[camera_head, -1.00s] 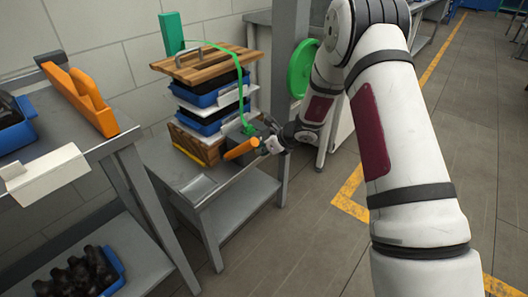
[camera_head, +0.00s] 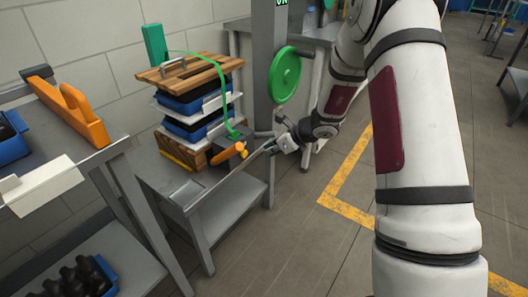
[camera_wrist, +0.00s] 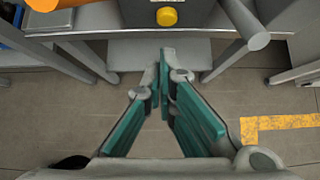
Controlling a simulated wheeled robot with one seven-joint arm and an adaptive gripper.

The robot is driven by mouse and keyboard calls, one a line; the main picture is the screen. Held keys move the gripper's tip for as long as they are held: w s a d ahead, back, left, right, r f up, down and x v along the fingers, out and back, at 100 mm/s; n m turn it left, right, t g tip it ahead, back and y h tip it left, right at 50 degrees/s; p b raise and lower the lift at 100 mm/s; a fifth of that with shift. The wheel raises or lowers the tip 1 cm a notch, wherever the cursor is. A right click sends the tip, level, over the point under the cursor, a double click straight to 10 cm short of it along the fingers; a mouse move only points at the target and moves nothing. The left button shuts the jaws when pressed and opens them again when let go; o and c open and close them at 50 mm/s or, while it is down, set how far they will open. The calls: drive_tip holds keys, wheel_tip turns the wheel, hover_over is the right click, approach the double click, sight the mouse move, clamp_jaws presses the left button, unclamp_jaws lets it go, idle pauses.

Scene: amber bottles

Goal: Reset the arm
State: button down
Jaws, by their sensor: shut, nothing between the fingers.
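My gripper (camera_head: 272,148) is shut and empty at the end of my white arm. In the head view it is in front of the grey table's right edge, just right of a dark device with an orange handle (camera_head: 229,152). In the wrist view the teal-padded fingers (camera_wrist: 163,68) meet at their tips, with floor and a table shelf beyond them. My arm is bent, reaching forward from the right side of the head view.
A grey table (camera_head: 220,190) holds a stack of blue trays (camera_head: 186,104) and wooden boards. A yellow button (camera_wrist: 167,16) is on the dark device. A green wheel (camera_head: 285,75) is on a grey post. Dark bottles (camera_head: 75,278) sit lower left.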

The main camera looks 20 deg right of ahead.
drive_tip(key=shift+s+d+r, duration=0.15)
drive_tip(key=shift+s+r, duration=0.05)
idle(0.4)
drive_tip(key=s+a+r+n+g+y, duration=0.1)
drive_tip(key=s+a+r+n+g, duration=0.1)
drive_tip(key=s+a+r+n, duration=0.65)
drive_tip(key=s+a+r+n+g+y, duration=0.1)
drive_tip(key=s+a+r+n, duration=0.3)
drive_tip(key=s+r+n, duration=0.55)
drive_tip(key=s+d+r+n+g+h, duration=0.1)
drive_tip(key=s+d+r+n+h, duration=0.2)
drive_tip(key=s, duration=0.7)
drive_tip(key=s+d+n+g+h, duration=0.15)
drive_tip(key=s+n, duration=0.25)
drive_tip(key=s, duration=0.5)
drive_tip(key=s+d+r+n+g+h, duration=0.1)
drive_tip(key=s+d+r+n+h, duration=0.2)
drive_tip(key=s, duration=0.7)
wheel_tip(320, 180, up, 21)
drive_tip(key=n+t+p, duration=0.1)
drive_tip(key=t+p, duration=0.2)
drive_tip(key=p, duration=1.7)
drive_tip(key=shift+d, duration=0.15)
